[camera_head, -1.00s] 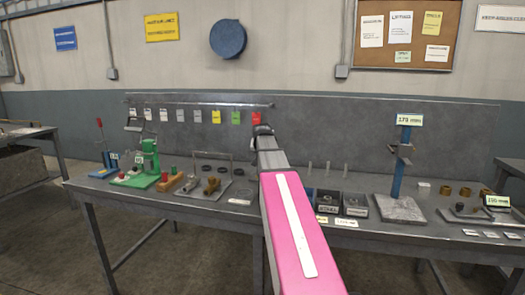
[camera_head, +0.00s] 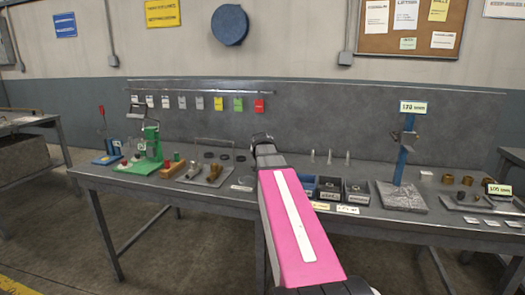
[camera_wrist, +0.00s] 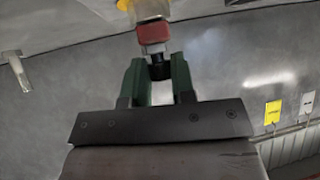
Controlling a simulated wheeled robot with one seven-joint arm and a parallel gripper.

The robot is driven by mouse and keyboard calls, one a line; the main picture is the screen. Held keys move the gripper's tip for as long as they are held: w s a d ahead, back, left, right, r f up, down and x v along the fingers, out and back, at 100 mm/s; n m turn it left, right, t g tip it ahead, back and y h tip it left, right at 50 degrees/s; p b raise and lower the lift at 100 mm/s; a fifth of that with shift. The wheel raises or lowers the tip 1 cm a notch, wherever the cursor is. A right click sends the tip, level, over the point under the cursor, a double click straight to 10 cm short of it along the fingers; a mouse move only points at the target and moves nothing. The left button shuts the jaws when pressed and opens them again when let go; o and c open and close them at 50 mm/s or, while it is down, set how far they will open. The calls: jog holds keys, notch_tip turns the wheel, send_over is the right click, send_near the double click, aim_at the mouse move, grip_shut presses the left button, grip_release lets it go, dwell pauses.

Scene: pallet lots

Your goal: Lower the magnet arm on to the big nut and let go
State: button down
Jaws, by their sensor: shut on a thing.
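In the wrist view my gripper (camera_wrist: 158,74) has two green fingers closed on a black stub (camera_wrist: 159,70). A red block (camera_wrist: 154,32) and a yellow part (camera_wrist: 137,4) sit in line beyond the stub. This piece may belong to the magnet arm, but I cannot tell for sure. In the head view my pink arm reaches over the bench, and its far end hides the fingers and what they hold. I cannot make out the big nut in either view.
The bench (camera_head: 240,198) carries small bins (camera_head: 329,195), a blue post stand (camera_head: 404,160) at right, and a green press (camera_head: 152,143) at left. Dark rings (camera_head: 224,157) lie behind a small plate. Coloured tags (camera_head: 238,104) hang along the back panel.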

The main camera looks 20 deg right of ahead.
jog(key=shift+s+a+f, duration=0.1)
jog(key=shift+s+f, duration=0.05)
jog(key=shift+f, duration=0.05)
jog(key=c, duration=1)
grip_release()
jog(key=shift+o, duration=0.2)
jog(key=v, duration=1)
jog(key=shift+s+r, duration=0.25)
jog(key=shift+s, duration=0.05)
jog(key=shift+a, duration=0.1)
jog(key=shift+s, duration=0.1)
